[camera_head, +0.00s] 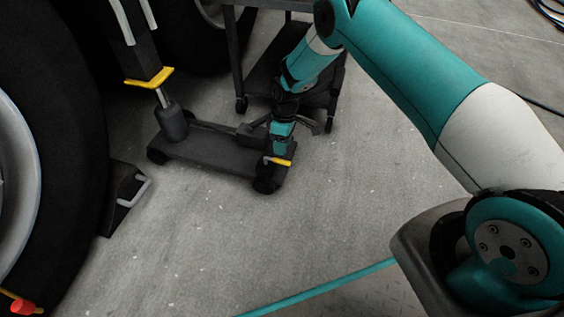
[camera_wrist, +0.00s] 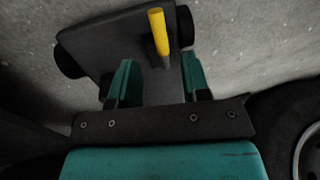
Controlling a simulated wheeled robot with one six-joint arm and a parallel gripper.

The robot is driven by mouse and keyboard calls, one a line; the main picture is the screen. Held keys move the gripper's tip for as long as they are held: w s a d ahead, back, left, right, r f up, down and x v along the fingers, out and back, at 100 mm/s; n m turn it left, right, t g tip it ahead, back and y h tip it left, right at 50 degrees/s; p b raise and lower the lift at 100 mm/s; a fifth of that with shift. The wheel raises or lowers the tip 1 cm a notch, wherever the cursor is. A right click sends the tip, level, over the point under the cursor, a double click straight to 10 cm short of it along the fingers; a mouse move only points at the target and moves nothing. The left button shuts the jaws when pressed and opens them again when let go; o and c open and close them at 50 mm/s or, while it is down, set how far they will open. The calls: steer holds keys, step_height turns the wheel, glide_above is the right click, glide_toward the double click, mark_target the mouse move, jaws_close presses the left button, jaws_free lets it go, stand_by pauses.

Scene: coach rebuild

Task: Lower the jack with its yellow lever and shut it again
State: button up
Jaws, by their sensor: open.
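The jack (camera_head: 205,148) is a dark wheeled base on the floor with an upright ram (camera_head: 172,115) at its left end. The ram's rod reaches up to a yellow-edged pad under a dark post. The yellow lever (camera_head: 279,162) sticks out at the jack's right end. My gripper (camera_head: 281,146) is low over that end, close to the lever. In the wrist view the lever (camera_wrist: 158,32) stands between the two teal fingers (camera_wrist: 157,82), just beyond their tips, with a gap on each side. The fingers are open and empty. Whether they touch the jack cannot be told.
Large tyres (camera_head: 50,150) stand at the left, with a wheel chock (camera_head: 122,198) against one. A dark wheeled cart (camera_head: 290,75) stands behind my gripper. A teal hose or strip (camera_head: 320,287) lies on the floor in front. The middle floor is clear.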

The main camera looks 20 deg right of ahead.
mark_target(281, 160)
steer(key=f, duration=0.1)
steer(key=f+b, duration=0.1)
steer(key=f, duration=0.1)
steer(key=s+f+b, duration=0.1)
steer(key=f, duration=0.1)
steer(key=shift+a+f, duration=0.15)
steer(key=shift+a, duration=0.15)
jaws_close()
